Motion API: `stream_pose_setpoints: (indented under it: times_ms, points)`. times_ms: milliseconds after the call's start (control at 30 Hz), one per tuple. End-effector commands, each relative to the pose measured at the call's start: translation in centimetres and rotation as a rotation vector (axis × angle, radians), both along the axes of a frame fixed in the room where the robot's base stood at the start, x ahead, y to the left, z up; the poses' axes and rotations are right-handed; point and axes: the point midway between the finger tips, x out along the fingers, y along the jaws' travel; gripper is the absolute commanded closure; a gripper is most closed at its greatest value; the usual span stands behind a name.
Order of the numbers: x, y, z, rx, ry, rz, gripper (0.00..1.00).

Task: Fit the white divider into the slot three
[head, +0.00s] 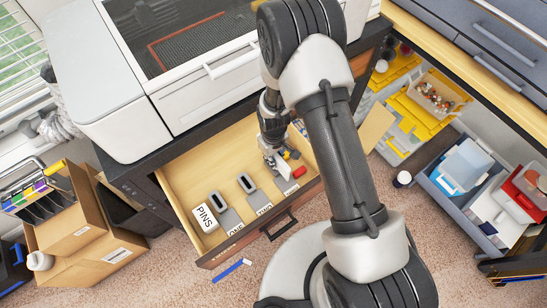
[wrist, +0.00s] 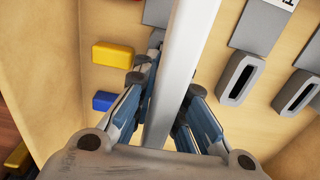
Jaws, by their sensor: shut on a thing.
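My gripper (wrist: 166,84) is shut on the white divider (wrist: 188,45), a long flat piece seen nearly edge-on between its fingers. Two grey slotted blocks (wrist: 240,78) (wrist: 297,92) stand right of the divider in the wrist view, with dark empty slots. In the head view slotted blocks (head: 208,186) (head: 246,182) stand left of my gripper. Whether the divider is inside a slot is hidden; its lower end does not show clearly.
A yellow block (wrist: 113,55) and a blue block (wrist: 103,100) lie left of my fingers in the wrist view. A red block (head: 299,172) lies near the drawer's right front. A PINS card (head: 205,218) is at the drawer's left. A white machine (head: 190,85) stands above the drawer.

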Motion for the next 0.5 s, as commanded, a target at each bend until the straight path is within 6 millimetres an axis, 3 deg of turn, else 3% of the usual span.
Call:
stream_pose_setpoints:
  times_ms: [500]
  points:
    - [0.02, 0.0, -0.38, 0.0, 0.0, 0.0, 1.0]
